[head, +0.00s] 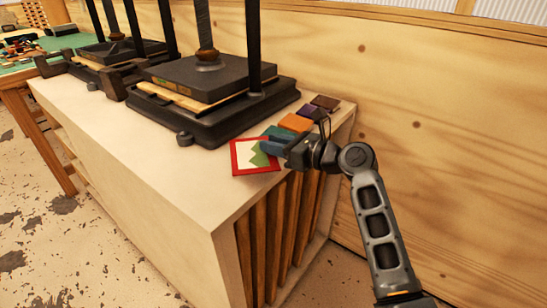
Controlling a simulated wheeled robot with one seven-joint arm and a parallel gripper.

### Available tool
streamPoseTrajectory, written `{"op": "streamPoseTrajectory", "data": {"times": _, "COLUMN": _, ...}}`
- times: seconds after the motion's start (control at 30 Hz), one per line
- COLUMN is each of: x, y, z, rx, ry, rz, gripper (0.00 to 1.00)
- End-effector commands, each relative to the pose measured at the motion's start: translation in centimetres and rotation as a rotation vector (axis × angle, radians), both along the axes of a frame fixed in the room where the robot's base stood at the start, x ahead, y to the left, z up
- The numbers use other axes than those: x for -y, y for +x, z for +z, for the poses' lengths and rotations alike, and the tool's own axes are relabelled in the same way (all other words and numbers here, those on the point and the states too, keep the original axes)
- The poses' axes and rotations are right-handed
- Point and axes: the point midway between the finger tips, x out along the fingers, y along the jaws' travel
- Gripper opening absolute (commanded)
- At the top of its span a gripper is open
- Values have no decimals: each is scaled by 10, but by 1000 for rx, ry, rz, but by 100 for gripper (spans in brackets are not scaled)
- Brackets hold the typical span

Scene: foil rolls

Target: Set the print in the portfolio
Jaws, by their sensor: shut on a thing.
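The print (246,166) is a small flat square with a red border, a white field and a green shape. It shows at the right end of the pale bench top, close to the edge. My gripper (284,152) is at its right side, shut on it. I cannot tell whether the print touches the bench or is held just above it. I cannot tell which is the portfolio.
A heavy black press (205,80) with upright posts stands on the bench (140,150), left of the print. A second press (110,50) is farther back. Wooden slats (270,240) stand under the bench. A wooden wall (430,90) is behind. The bench's front left is clear.

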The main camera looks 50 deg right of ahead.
Motion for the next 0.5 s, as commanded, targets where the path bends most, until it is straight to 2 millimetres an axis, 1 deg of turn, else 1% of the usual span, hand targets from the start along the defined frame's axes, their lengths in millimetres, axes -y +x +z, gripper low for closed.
{"op": "streamPoseTrajectory", "data": {"times": 0.13, "x": -2, "y": 3, "z": -10, "rx": -1, "ry": 1, "rz": 0, "gripper": 0}}
{"op": "streamPoseTrajectory", "data": {"times": 0.2, "x": -2, "y": 3, "z": -21, "rx": -2, "ry": 2, "rz": -1, "gripper": 0}}
{"op": "streamPoseTrajectory", "data": {"times": 0.33, "x": -2, "y": 3, "z": -37, "rx": -1, "ry": 2, "rz": 0, "gripper": 0}}
{"op": "streamPoseTrajectory", "data": {"times": 0.5, "x": -2, "y": 3, "z": -42, "rx": 1, "ry": -2, "rz": -1, "gripper": 0}}
